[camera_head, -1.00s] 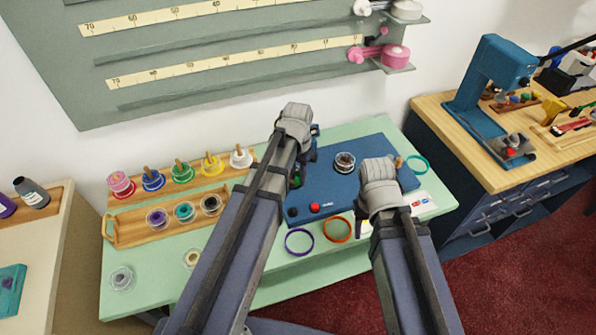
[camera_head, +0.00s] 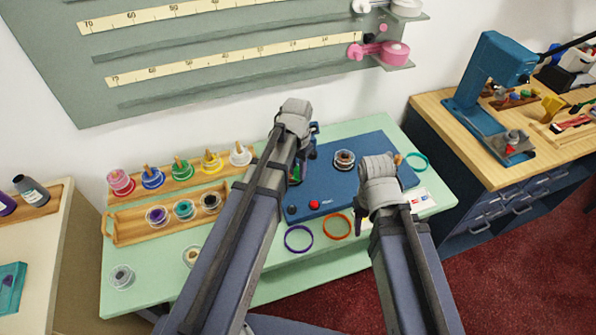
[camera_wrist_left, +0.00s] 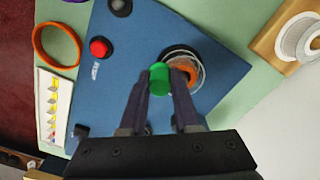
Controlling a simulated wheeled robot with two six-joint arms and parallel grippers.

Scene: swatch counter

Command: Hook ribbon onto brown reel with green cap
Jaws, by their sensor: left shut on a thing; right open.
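My left gripper (camera_head: 300,172) is shut on a small green cylinder, which looks like the green cap (camera_wrist_left: 159,78) and sits between the fingertips in the left wrist view. A round clear-rimmed reel with an orange-brown core (camera_wrist_left: 184,70) is on the blue board just beyond the fingers. It also shows in the head view (camera_head: 344,159), to the right of my left gripper. The fingers partly cover the reel in the wrist view. I cannot tell whether the cap touches it. My right gripper (camera_head: 361,222) is open and empty over the board's front right. I cannot identify a ribbon for certain.
The blue board (camera_head: 335,190) carries a red button (camera_head: 314,204). Purple (camera_head: 298,238), orange (camera_head: 337,226) and teal (camera_head: 417,162) rings lie around it. A wooden rack (camera_head: 112,198) with coloured spools and a tray (camera_head: 112,233) with three reels stand left.

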